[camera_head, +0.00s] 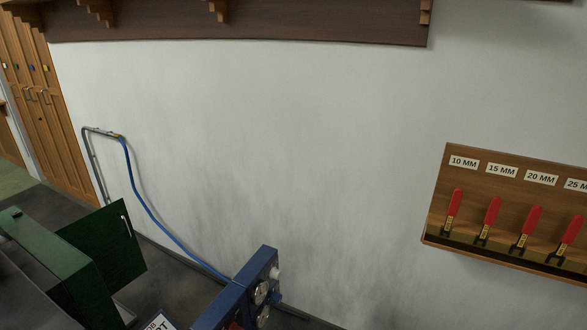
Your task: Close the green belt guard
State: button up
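A dark green panel (102,250) with a slim pale upright handle (126,225) stands at the lower left, swung out from a green box-shaped housing (45,240). The panel looks like the belt guard and stands open. The housing's lower part is cut off by the frame edge, and its inside cannot be seen. My gripper is not in view.
A blue machine part (245,295) stands at the bottom centre, with a blue hose (150,210) running to a wall pipe (88,150). A wooden rack (500,225) with several red-handled tools hangs at right. Wooden cabinets (42,100) stand far left.

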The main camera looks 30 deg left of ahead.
aim_at(106, 236)
jog(key=u, duration=1.95)
jog(key=i, duration=0.8)
jog(key=u, duration=0.75)
